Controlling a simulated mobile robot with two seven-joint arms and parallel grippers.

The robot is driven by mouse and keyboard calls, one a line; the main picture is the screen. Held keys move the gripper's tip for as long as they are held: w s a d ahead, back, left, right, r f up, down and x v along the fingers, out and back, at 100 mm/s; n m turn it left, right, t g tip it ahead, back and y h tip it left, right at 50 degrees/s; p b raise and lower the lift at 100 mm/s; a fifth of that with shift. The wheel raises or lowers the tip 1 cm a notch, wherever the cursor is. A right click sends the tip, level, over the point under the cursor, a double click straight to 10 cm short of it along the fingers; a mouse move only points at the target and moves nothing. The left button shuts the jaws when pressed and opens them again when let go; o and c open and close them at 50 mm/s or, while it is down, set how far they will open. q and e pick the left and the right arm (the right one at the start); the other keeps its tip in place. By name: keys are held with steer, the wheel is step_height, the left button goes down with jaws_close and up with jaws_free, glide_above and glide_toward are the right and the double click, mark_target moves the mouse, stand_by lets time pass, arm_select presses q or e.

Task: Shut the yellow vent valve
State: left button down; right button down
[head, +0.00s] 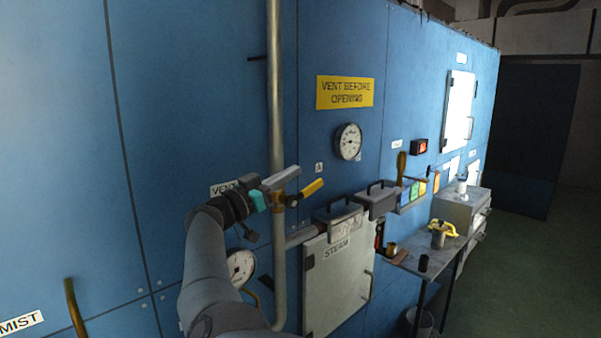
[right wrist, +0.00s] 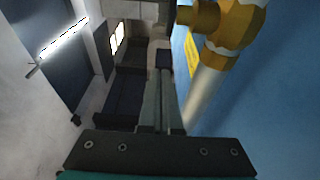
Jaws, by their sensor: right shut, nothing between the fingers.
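The yellow vent valve handle (head: 312,188) is a short yellow-gripped lever. It points right and slightly up from the valve on the vertical pipe (head: 275,90), across the pipe's line. The brass valve body (right wrist: 228,25) shows at the top right of the right wrist view, with the pipe below it. My right gripper (head: 296,171) is in front of the pipe, just above and left of the yellow grip. Its fingers (right wrist: 162,85) are shut and empty, beside the valve in the wrist view. Whether they touch the lever cannot be told. My left gripper is not in view.
A VENT label (head: 223,188) is partly hidden by my right arm. A pressure gauge (head: 348,141) and a yellow sign (head: 344,92) are above right. The STEAM box (head: 335,285) stands below right. A side table (head: 425,262) holds small items. Open floor lies right.

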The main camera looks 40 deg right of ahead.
steer(key=a, duration=0.3)
steer(key=a+b, duration=0.1)
steer(key=a, duration=0.1)
steer(key=shift+s+a, duration=0.25)
steer(key=shift+a, duration=0.05)
